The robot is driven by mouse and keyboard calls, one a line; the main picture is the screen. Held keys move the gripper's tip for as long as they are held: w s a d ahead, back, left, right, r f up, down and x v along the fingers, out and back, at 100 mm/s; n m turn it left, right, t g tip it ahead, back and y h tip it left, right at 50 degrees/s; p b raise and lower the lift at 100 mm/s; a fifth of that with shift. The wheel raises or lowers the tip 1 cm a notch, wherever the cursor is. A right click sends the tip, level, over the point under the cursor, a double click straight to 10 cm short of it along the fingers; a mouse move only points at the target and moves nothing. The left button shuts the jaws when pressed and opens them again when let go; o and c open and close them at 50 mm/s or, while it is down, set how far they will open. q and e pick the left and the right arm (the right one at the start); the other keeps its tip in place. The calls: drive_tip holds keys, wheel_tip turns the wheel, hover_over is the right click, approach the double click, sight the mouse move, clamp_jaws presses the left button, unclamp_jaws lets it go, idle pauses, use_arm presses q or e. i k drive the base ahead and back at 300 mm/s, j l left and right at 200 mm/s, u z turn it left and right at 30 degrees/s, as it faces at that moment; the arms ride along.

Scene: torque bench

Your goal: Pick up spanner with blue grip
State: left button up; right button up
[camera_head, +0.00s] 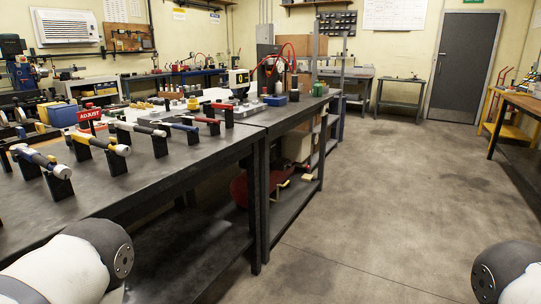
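Several long torque spanners rest on pairs of black upright stands along the dark bench (215,160) at the left. One spanner with what looks like a blue grip (181,127) lies toward the right end of the row, near a red-gripped spanner (206,120). The spanners are small in view, so exact grip colours are hard to tell. Neither gripper shows; only parts of my arms appear at the lower left and lower right corners.
A red "ADJUST" sign (89,115) and a blue box (62,115) stand behind the spanners. A second bench (300,112) continues beyond, with shelves below. The concrete floor (385,190) on the right is clear up to a grey door (463,65).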

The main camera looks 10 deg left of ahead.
sight(193, 130)
drive_tip(key=i+l+u, duration=0.7)
drive_tip(key=l, duration=0.3)
drive_tip(key=i, duration=0.1)
